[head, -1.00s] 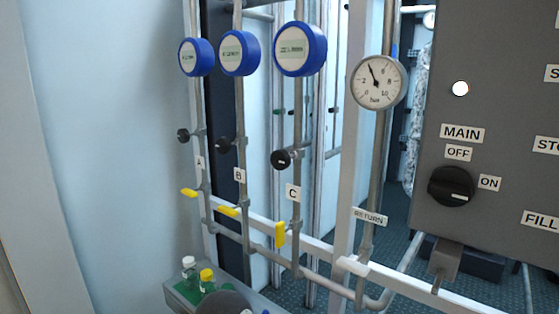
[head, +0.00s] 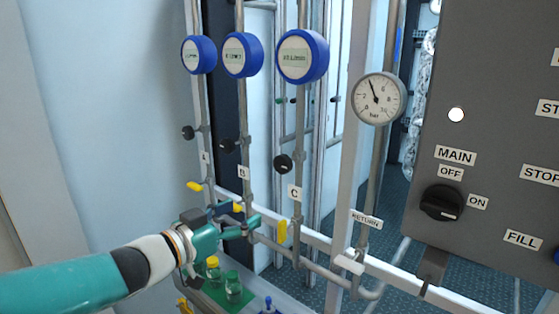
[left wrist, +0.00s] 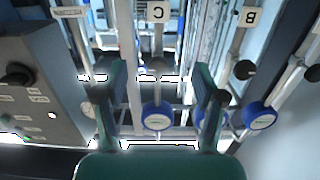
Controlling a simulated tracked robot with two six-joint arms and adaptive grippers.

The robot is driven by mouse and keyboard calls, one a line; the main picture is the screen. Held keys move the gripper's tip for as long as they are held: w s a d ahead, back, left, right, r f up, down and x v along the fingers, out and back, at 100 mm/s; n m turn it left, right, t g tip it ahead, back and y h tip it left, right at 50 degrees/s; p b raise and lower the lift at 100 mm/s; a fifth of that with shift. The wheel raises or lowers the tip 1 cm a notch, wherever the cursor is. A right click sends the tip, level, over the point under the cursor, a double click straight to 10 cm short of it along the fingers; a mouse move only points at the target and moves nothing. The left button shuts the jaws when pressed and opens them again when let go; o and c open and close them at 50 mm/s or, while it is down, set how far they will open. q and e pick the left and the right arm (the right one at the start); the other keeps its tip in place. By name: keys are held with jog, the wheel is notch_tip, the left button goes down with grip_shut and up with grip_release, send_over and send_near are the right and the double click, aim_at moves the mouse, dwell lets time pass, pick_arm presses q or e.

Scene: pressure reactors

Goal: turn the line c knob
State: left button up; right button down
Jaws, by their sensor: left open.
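The line C knob (head: 283,164) is a small round black knob on the pipe above the white C label (head: 294,193). In the left wrist view, which is upside down, the C label (left wrist: 158,12) and the line C knob (left wrist: 157,64) lie between my fingers in the picture. My left gripper (head: 247,222) is teal, open and empty, its fingers pointing right. In the head view it is left of and below the line C knob, apart from it. In the left wrist view my left gripper (left wrist: 161,75) shows both fingers spread. My right gripper is not in view.
Blue-rimmed gauges (head: 302,56) sit above the knobs. The line B knob (head: 226,146) is to the left. A yellow lever (head: 283,232) is below C. Bottles (head: 233,287) stand on a shelf below my left gripper. A grey control panel (head: 490,130) is at right.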

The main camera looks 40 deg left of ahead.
pick_arm(q)
jog(key=m, duration=0.1)
send_near(280, 167)
jog(key=shift+m+t, duration=0.3)
jog(key=w, duration=0.7)
jog(key=w+d, duration=0.1)
jog(key=w, duration=0.2)
jog(key=shift+w+f, duration=0.2)
jog(key=shift+w, duration=0.15)
